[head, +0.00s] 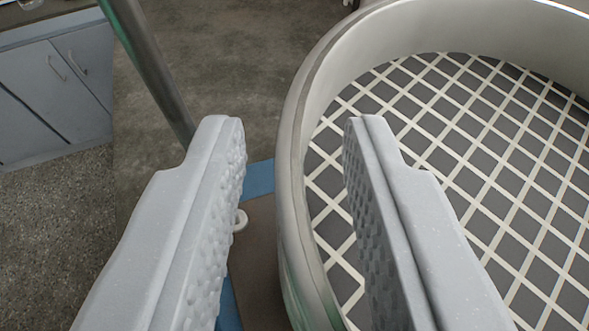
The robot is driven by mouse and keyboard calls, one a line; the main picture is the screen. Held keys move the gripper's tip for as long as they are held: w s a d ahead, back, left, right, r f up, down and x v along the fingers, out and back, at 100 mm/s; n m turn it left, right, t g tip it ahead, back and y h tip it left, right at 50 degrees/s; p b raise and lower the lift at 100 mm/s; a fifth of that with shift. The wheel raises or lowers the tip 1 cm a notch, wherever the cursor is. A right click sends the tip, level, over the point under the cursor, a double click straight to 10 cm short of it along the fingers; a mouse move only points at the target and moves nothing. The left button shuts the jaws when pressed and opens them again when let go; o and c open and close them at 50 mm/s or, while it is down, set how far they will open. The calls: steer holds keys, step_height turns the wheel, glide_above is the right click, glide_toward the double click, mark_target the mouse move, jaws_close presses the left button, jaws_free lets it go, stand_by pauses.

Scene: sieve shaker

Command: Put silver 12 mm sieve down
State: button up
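The silver sieve (385,42) is a large round metal ring with a coarse square mesh of pale wires. It fills the right half of the head view and its right side is cut off. My gripper (294,135) is open, with one grey finger outside the sieve wall and the other inside it, above the mesh. Gaps show between the wall and both fingers near the tips. What the sieve rests on is mostly hidden beneath it.
A metal rod (158,80), greenish at its top, stands left of the sieve. A blue strip (259,178) and a small white knob (241,220) show between the left finger and the sieve. Grey cabinets (60,85) stand at the upper left, beyond speckled floor.

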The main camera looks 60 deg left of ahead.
steer(key=b+v, duration=0.1)
steer(key=v, duration=1.1)
steer(key=shift+w, duration=0.15)
steer(key=w+a+r+t+h, duration=0.1)
steer(key=w+r+t, duration=0.15)
steer(key=r, duration=0.35)
steer(key=w+a+r+n+t+h, duration=0.1)
steer(key=w+r+t, duration=0.1)
steer(key=w+r, duration=0.3)
steer(key=w+a+r+t, duration=0.1)
steer(key=w+r+t, duration=0.15)
steer(key=r, duration=0.45)
step_height(320, 180, up, 16)
steer(key=s+m+t+h, duration=0.2)
steer(key=t+h, duration=0.2)
steer(key=t, duration=0.2)
steer(key=s+d+r+m+h, duration=0.1)
steer(key=s+r+m+h, duration=0.7)
steer(key=s+m+h, duration=0.2)
steer(key=s+a+f+m+g+y, duration=0.1)
steer(key=s+a+f+g+y, duration=0.3)
steer(key=s+a+f, duration=0.3)
step_height(320, 180, down, 2)
steer(key=shift+s+a+f+g+y, duration=0.15)
steer(key=shift+a+g+y, duration=0.15)
steer(key=shift+a, duration=0.6)
